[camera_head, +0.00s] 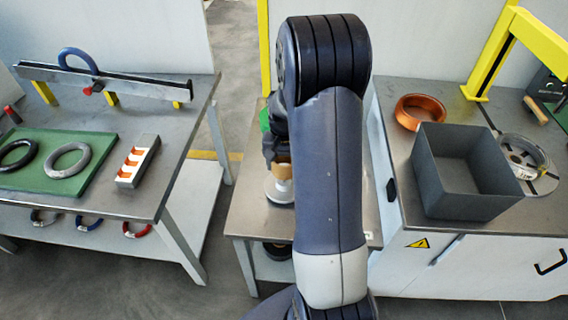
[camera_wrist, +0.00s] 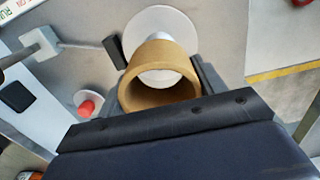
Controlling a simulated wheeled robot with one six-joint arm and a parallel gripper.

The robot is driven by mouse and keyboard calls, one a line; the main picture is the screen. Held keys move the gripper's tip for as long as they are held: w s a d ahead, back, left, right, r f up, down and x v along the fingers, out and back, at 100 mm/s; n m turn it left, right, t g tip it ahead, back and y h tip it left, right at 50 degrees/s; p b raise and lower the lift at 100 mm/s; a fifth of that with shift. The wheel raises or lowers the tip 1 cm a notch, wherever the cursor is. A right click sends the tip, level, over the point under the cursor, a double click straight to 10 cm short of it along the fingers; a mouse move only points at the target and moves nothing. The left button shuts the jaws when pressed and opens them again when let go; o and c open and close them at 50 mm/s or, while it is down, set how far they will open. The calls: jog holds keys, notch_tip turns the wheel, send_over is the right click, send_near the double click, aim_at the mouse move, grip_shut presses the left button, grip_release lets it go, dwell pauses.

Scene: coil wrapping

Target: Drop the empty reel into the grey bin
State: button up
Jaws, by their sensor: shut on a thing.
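The empty reel (camera_head: 284,171) is a short brown hollow tube, seen just left of my arm in the head view. In the wrist view the reel (camera_wrist: 157,92) sits between my gripper's fingers (camera_wrist: 163,84), which are shut on it. A white disc and pale post (camera_wrist: 160,28) show beyond the tube; I cannot tell whether they touch it. In the head view my gripper (camera_head: 272,148) is partly hidden by my arm, over the small middle table. The grey bin (camera_head: 470,206) stands open-topped on the right bench, apart from my gripper. Its visible inside looks empty.
An orange-brown coil (camera_head: 420,109) lies behind the bin and a silver coil (camera_head: 523,156) to its right. A yellow frame (camera_head: 490,55) rises behind them. The left bench holds a green mat (camera_head: 62,184) with two rings. A gap separates the left bench from the middle table.

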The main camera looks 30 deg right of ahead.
jog(key=shift+r+p, duration=0.9)
jog(key=shift+r, duration=0.55)
jog(key=shift+a+f, duration=0.1)
